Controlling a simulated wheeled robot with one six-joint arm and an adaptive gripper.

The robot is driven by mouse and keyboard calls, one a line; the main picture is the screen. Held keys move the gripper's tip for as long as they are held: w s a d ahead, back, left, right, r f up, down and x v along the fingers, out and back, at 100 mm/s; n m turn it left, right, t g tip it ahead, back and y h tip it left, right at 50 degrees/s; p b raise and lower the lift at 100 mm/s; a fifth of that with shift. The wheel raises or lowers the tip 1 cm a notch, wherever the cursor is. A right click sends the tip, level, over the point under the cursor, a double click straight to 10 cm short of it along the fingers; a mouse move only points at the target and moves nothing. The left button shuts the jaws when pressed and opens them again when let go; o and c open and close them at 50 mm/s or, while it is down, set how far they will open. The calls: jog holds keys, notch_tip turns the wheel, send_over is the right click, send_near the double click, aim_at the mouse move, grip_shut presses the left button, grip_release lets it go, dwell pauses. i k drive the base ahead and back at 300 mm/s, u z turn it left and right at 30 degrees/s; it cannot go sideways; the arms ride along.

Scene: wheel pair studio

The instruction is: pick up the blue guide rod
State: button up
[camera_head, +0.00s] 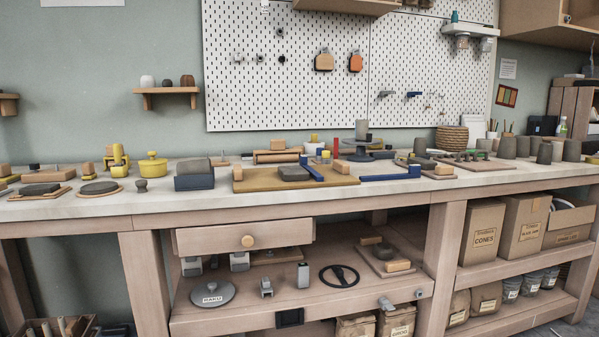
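Two long blue pieces lie on the workbench (110,207), and I cannot tell which is the blue guide rod. One blue bar (312,170) lies at a slant on a tan board (258,184), just right of a dark grey slab (293,174). The other blue bar (388,178) lies nearly level to the right of that board, with a raised blue block at its right end. A small blue piece (414,94) also hangs on the pegboard. My gripper is not in view.
A dark blue block with a grey top (194,181), a yellow pot (151,168) and a turntable-like stand (361,151) stand close by. Several grey cups crowd the right end. The bench's front strip is mostly clear. A drawer (207,240) sits partly out below.

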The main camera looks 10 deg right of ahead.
aim_at(303, 159)
jog(key=u, duration=1.1)
jog(key=i, duration=0.8)
jog(key=z, duration=1.65)
